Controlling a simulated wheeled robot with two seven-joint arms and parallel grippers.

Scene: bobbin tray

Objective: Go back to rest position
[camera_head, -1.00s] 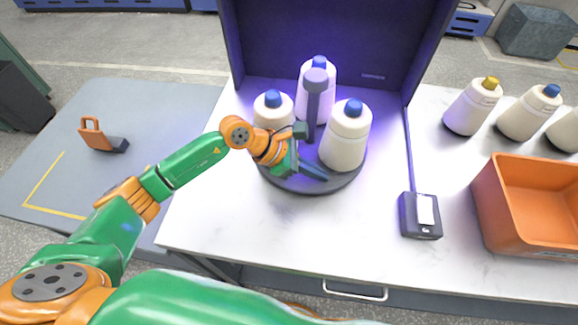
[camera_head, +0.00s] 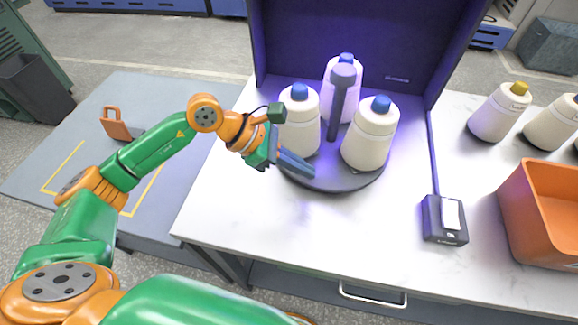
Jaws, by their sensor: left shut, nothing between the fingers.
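My left gripper (camera_head: 297,164) is shut and empty. Its dark fingers are over the front left rim of the round dark tray (camera_head: 330,184), in front of the left bobbin (camera_head: 299,124); whether they touch the tray I cannot tell. The tray carries three white bobbins with blue tops: the left one, a right one (camera_head: 369,138) and a back one (camera_head: 341,90). A dark upright handle (camera_head: 338,105) stands in the middle of the tray. My right gripper is not in view; a green arm link of mine shows at the bottom.
A dark booth (camera_head: 365,45) stands behind the tray. A small dark box with a light screen (camera_head: 452,215) and an orange bin (camera_head: 552,220) are at the right. White bobbins with yellow (camera_head: 499,112) and blue tops stand behind the bin. The white tabletop (camera_head: 290,225) is clear in front.

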